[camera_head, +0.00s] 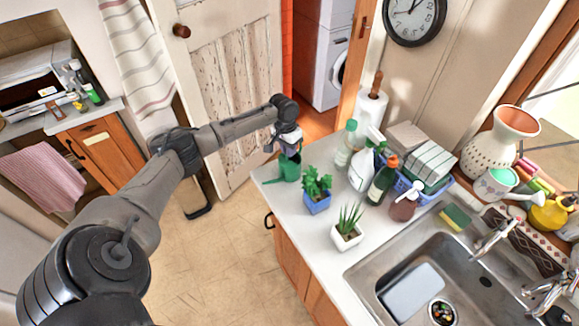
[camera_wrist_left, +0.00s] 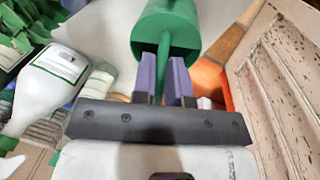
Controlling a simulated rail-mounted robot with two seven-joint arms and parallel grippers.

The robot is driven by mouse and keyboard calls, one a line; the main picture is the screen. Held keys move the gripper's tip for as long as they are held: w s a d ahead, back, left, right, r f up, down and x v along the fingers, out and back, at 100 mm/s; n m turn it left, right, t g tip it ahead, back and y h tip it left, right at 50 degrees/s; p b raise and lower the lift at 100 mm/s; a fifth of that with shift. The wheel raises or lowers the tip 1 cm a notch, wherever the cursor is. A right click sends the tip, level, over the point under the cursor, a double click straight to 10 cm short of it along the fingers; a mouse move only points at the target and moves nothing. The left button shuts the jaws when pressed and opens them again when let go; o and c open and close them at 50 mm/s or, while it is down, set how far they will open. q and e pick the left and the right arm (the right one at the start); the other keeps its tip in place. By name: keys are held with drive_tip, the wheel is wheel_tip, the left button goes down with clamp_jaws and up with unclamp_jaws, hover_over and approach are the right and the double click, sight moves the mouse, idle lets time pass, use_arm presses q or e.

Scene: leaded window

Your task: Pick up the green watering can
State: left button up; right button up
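The green watering can (camera_head: 289,168) is at the far left corner of the white counter. In the head view I cannot tell whether its base touches the counter. My left gripper (camera_head: 287,146) is above it, pointing down. In the left wrist view the can's round green body (camera_wrist_left: 168,28) is ahead of the left gripper (camera_wrist_left: 163,85). A thin green bar of the can, seemingly its handle, runs between the two purple-grey fingers. The fingers are close together on either side of it and look shut on it. My right gripper is not in view.
Potted plants (camera_head: 318,190) (camera_head: 347,228), bottles (camera_head: 382,180) and a blue dish rack (camera_head: 408,190) stand right of the can. A white-and-teal watering can (camera_head: 497,187) and a yellow one (camera_head: 548,217) are by the window. A worn door (camera_head: 228,90) stands behind.

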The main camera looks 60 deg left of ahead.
use_arm(q)
drive_tip(key=shift+r, duration=0.15)
clamp_jaws()
drive_tip(key=shift+r, duration=1.8)
drive_tip(key=shift+d+r, duration=0.2)
drive_tip(key=shift+r, duration=0.05)
drive_tip(key=w+d+r, duration=0.3)
drive_tip(key=d+r, duration=0.3)
drive_tip(key=d, duration=0.5)
drive_tip(key=shift+r, duration=0.4)
